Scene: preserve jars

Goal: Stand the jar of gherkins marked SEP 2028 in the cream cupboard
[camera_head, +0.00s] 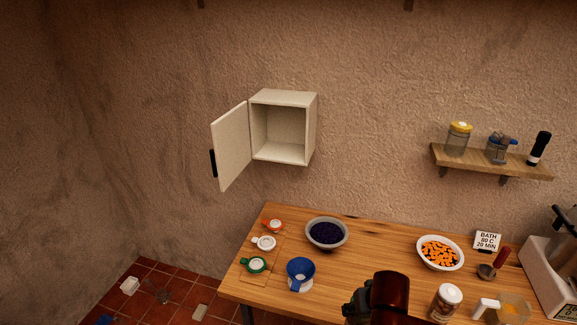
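The cream cupboard (284,98) hangs on the wall above the table. Its door (231,146) stands open to the left, and the inside looks empty. A jar with a white lid (446,303) stands upright at the table's front edge; its contents look brownish, and no date or label is readable. I cannot tell whether it is the gherkin jar. No jar marked SEP 2028 can be made out. A dark, shiny part, apparently of my own arm, rises at the bottom centre, left of this jar. No fingertips of either gripper show.
The wooden table (375,238) holds a bowl of dark berries (326,233), a bowl of orange pieces (440,253), a blue-and-white container (301,275), small clamp lids (264,243) and a measuring jug (503,309). A wall shelf (490,162) carries a yellow-lidded jar (458,139).

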